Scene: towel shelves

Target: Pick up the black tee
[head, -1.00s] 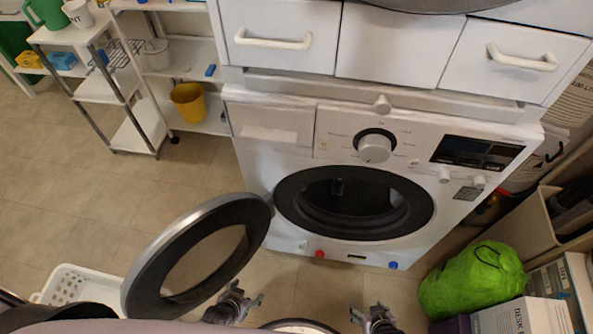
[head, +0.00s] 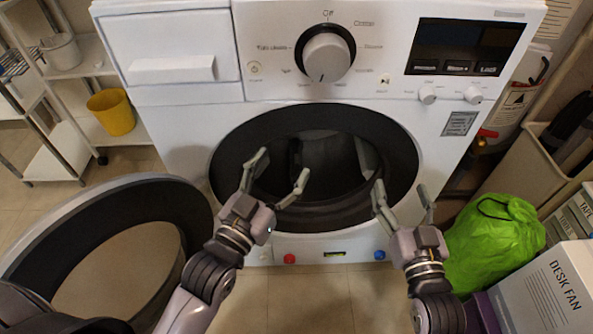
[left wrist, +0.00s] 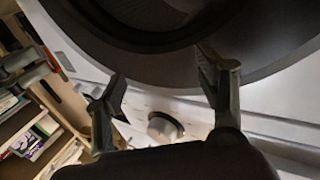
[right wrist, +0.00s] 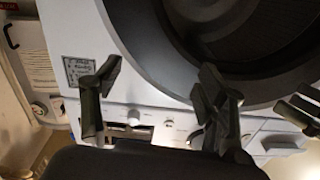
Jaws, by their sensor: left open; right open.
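I cannot make out a black tee in any view. The washing machine (head: 185,125) is in front of me with its round door (head: 195,215) swung open to the left. Its drum opening (head: 330,150) is dark inside, and what lies in it cannot be told. My left gripper (head: 283,168) is open and empty, in front of the left part of the opening. My right gripper (head: 400,190) is open and empty, at the opening's lower right rim. The dark rim also shows beyond the fingers in the left wrist view (left wrist: 160,45) and right wrist view (right wrist: 165,65).
The open door takes up the lower left. A green bag (head: 495,240) and a desk fan box (head: 550,290) stand close on the right, below a beige bin (head: 540,165). A white shelf cart (head: 60,165) and a yellow bucket (head: 112,112) are at the far left.

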